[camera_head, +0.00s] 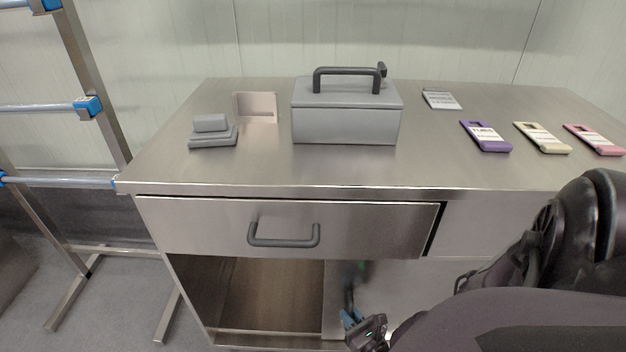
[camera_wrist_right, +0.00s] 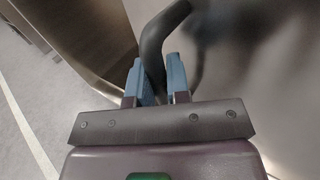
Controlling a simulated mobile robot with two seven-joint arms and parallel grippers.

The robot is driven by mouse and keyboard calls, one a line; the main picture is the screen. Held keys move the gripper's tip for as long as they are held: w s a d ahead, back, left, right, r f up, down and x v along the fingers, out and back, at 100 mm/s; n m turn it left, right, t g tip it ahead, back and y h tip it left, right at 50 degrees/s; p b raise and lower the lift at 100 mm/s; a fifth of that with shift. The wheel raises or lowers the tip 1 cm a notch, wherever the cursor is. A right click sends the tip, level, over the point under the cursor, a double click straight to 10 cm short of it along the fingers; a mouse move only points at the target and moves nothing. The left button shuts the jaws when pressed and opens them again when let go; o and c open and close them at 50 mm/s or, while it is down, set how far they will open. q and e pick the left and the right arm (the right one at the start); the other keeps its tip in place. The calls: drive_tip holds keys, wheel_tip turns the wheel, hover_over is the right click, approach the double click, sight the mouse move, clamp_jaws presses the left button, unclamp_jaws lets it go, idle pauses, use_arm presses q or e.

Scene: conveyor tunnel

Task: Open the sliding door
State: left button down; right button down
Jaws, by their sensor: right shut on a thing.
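The sliding door (camera_head: 405,275) is a grey metal panel in the lower right of the steel table's base. The left part of the base is an open compartment (camera_head: 265,295). The door has a dark curved handle (camera_wrist_right: 153,45) that shows in the right wrist view. My right gripper (camera_head: 352,318) has blue fingertips and is low at the door's left part. In the right wrist view its fingers (camera_wrist_right: 160,80) are on both sides of the handle bar, shut on it. My right arm hides much of the door's right side. My left gripper is in neither view.
Above the compartment is a drawer with a dark handle (camera_head: 284,240). On the tabletop (camera_head: 330,170) stand a grey box (camera_head: 345,115), a small grey stacked block (camera_head: 212,130) and several coloured tags. A metal rack (camera_head: 95,85) with blue joints stands at the left.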

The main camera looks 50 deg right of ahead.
drive_tip(key=b, duration=0.1)
approach(391, 300)
drive_tip(key=x, duration=0.4)
drive_tip(key=shift+w+f, duration=0.1)
drive_tip(key=shift+f, duration=0.05)
drive_tip(key=c, duration=1.1)
unclamp_jaws()
drive_tip(key=shift+w, duration=0.1)
drive_tip(key=v, duration=1.1)
drive_tip(key=shift+w, duration=0.1)
